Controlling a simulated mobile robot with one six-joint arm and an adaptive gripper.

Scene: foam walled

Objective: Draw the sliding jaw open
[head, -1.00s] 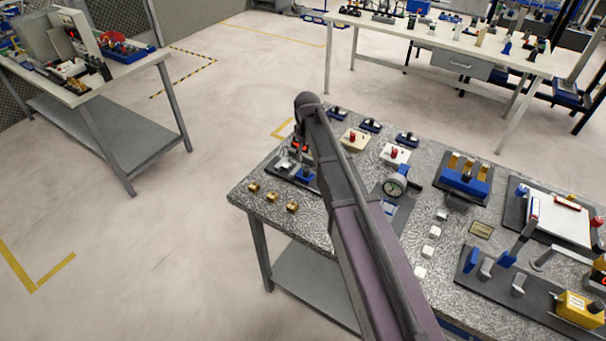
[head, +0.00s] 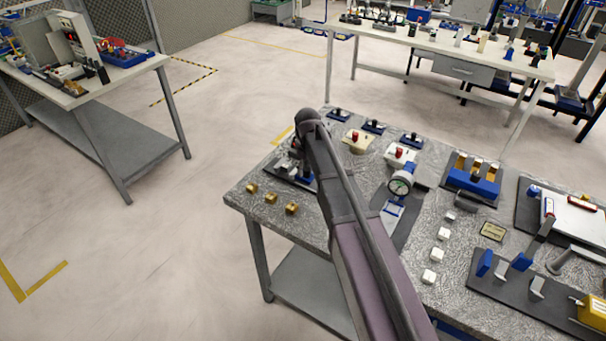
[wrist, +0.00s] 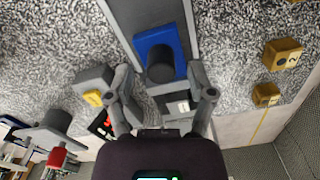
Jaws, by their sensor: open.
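In the wrist view a blue block (wrist: 153,40) with a dark round knob (wrist: 161,66) sits on a grey plate; it looks like the sliding jaw. My gripper (wrist: 162,80) is open, its fingers on either side of the knob, with a gap visible on both sides. A grey block with a white label (wrist: 178,105) lies just below the knob, between the fingers. Another grey block with a yellow label (wrist: 93,96) is left of the left finger. In the head view the blue part (head: 304,179) shows at the table's left end, mostly hidden by my arm.
Brass cubes (head: 271,198) stand on the speckled table near its left edge, and also show in the wrist view (wrist: 283,53). A dial gauge (head: 400,186) and white cubes (head: 436,255) are right of my arm. Red-knobbed units (head: 357,140) stand behind.

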